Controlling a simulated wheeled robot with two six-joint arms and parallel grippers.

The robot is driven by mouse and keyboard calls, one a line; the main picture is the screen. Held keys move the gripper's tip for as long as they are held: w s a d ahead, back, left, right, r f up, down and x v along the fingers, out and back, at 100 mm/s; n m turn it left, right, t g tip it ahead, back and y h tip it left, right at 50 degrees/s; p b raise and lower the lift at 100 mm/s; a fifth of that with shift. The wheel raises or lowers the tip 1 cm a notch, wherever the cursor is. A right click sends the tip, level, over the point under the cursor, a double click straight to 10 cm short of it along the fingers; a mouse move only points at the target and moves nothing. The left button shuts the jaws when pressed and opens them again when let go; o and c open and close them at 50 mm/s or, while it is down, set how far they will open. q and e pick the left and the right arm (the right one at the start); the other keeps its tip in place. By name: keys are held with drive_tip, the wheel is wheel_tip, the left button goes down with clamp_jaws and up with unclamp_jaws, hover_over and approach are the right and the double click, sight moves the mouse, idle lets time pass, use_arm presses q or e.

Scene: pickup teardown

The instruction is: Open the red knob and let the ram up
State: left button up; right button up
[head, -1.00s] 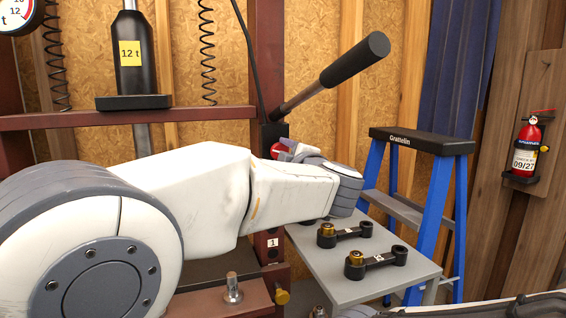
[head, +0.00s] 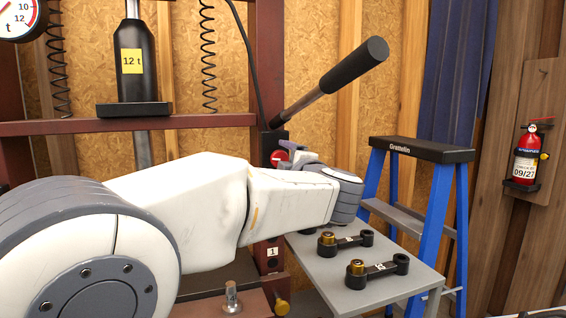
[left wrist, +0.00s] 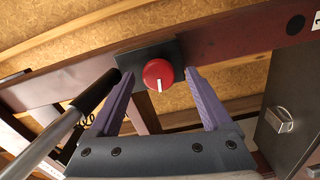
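The red knob (head: 279,158) sits on a dark block on the press's red-brown post, below the black-gripped pump handle (head: 340,78). In the left wrist view the knob (left wrist: 158,74) is round, with its white mark pointing down the picture. My left gripper (left wrist: 156,82) is open, its purple fingers on either side of the knob; I cannot tell whether they touch it. In the head view my left gripper (head: 297,157) is partly hidden by its own wrist. The ram (head: 133,65) is a black cylinder labelled 12 t, with a bright rod below. My right gripper is out of view.
A gauge (head: 17,16) hangs at the upper left. A grey table (head: 340,289) holds black parts with brass ends. A blue stepladder (head: 455,215) stands behind it, and a fire extinguisher (head: 526,157) hangs on the right wall.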

use_arm(q)
drive_tip(key=v, duration=1)
drive_tip(key=shift+s, duration=0.25)
